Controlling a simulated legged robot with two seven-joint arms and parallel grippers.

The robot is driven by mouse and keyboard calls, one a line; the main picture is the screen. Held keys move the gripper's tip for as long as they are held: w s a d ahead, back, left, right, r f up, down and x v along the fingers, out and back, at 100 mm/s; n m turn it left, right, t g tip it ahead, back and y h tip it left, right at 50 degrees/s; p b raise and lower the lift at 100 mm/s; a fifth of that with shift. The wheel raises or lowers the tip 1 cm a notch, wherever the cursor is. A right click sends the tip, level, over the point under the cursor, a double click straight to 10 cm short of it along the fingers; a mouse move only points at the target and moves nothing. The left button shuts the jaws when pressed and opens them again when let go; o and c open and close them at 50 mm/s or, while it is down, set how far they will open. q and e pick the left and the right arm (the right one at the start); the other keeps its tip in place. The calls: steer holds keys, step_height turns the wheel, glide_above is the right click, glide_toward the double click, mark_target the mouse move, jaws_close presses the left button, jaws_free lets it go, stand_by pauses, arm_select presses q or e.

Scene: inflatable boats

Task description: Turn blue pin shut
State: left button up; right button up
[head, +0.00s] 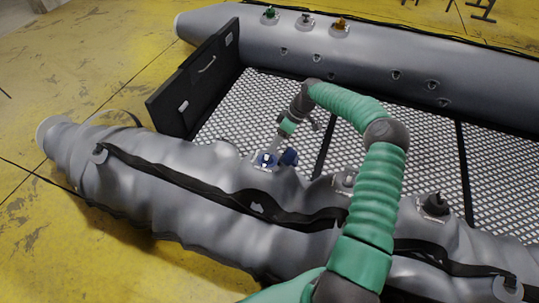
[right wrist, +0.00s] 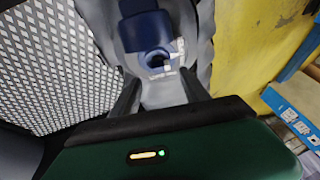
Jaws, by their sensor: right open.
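The blue pin (head: 266,160) is a valve piece on the near grey tube, by the tube's inner edge. A darker blue cap (head: 289,157) stands beside it on the right. In the right wrist view the blue valve (right wrist: 150,35) shows at the top centre, with a dark hole in its face and a pale marked plate below it. My left gripper is not in view.
A grey valve (head: 345,179) and a black valve (head: 435,204) sit farther right on the near tube (head: 160,205). A black transom board (head: 195,82) stands at the left.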

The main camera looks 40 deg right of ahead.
mark_target(268, 154)
steer(key=b+x, duration=0.1)
steer(key=x, duration=0.4)
steer(key=shift+f, duration=0.2)
steer(key=shift+w+a+f, duration=0.1)
steer(key=shift+a+f, duration=0.05)
jaws_close()
